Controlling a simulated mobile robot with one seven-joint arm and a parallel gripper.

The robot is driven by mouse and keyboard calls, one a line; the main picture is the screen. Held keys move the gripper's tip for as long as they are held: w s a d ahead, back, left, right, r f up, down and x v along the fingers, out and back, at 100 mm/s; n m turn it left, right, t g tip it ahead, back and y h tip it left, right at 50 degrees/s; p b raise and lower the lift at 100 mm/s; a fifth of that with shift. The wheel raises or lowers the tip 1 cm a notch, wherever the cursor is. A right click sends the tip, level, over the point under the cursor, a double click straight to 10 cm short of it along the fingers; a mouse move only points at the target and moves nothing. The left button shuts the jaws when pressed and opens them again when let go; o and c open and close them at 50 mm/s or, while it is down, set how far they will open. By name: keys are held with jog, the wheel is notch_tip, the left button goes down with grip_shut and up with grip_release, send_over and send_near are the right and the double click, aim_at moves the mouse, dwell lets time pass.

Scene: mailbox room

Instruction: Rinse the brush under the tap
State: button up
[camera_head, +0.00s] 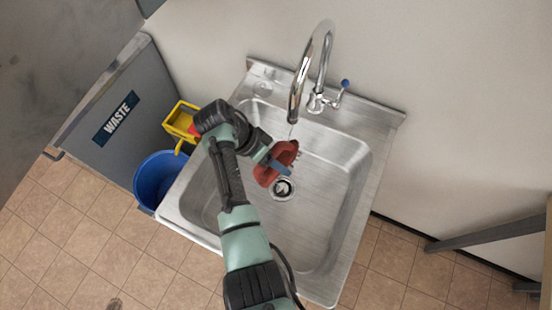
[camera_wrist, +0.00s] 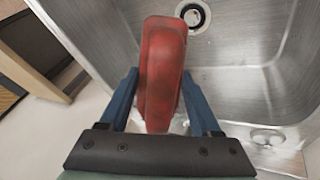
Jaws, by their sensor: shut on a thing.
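The red brush (camera_head: 267,176) is in my gripper (camera_head: 279,165), held over the sink basin. The wrist view shows the brush's red body (camera_wrist: 162,62) between the two blue fingers of my gripper (camera_wrist: 160,88), which are shut on it. Its bristles cannot be made out. The chrome tap (camera_head: 318,65) arches over the basin from the back. Its spout end is just above and behind the brush in the head view. A thin pale streak shows below the spout, seemingly water. The tap's lever has a blue knob (camera_head: 345,84).
The steel sink (camera_head: 345,200) has a round drain (camera_head: 283,188), also seen in the wrist view (camera_wrist: 193,15). To the left are a grey waste bin (camera_head: 100,110), a blue bucket (camera_head: 158,182) and a yellow container (camera_head: 181,122). The right of the basin is free.

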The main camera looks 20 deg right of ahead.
jog(key=shift+s+a+p, duration=0.15)
jog(key=shift+s+p, duration=0.3)
jog(key=shift+s, duration=0.05)
jog(key=shift+w, duration=0.15)
jog(key=shift+w+d+b, duration=0.2)
jog(key=shift+w+b, duration=0.25)
jog(key=shift+b, duration=0.15)
jog(key=shift+s+a+r+p, duration=0.1)
jog(key=shift+s+p, duration=0.15)
jog(key=shift+p, duration=0.1)
jog(key=shift+s, duration=0.15)
jog(key=shift+s+a+p, duration=0.1)
jog(key=shift+s+p, duration=0.1)
jog(key=shift+p, duration=0.1)
